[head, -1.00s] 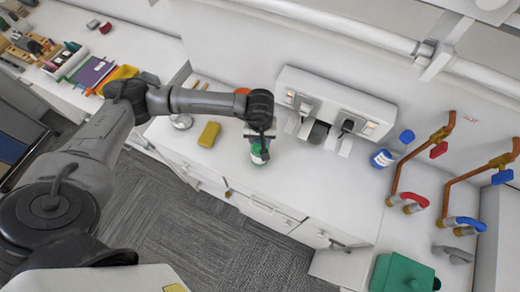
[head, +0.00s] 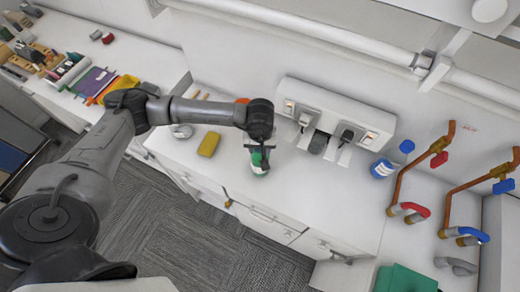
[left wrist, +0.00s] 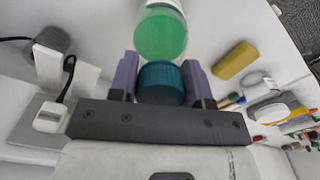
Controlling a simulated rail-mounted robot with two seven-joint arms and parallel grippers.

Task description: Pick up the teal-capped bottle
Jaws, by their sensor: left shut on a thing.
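The teal-capped bottle (head: 260,166) has a green body with a pale label and stands on the white counter (head: 310,200), near its front edge. In the left wrist view its teal cap (left wrist: 161,83) sits between the two purple fingers, with the green body (left wrist: 161,36) beyond it. My left gripper (head: 259,148) comes down from above and is shut on the cap. I cannot tell whether the bottle's base touches the counter. My right gripper is not in view.
A yellow sponge (head: 208,144) lies left of the bottle. A white wall unit (head: 333,118) with plugs stands behind it. A blue-and-white bottle (head: 383,168) and copper pipes (head: 404,180) are to the right. The counter right of the bottle is clear.

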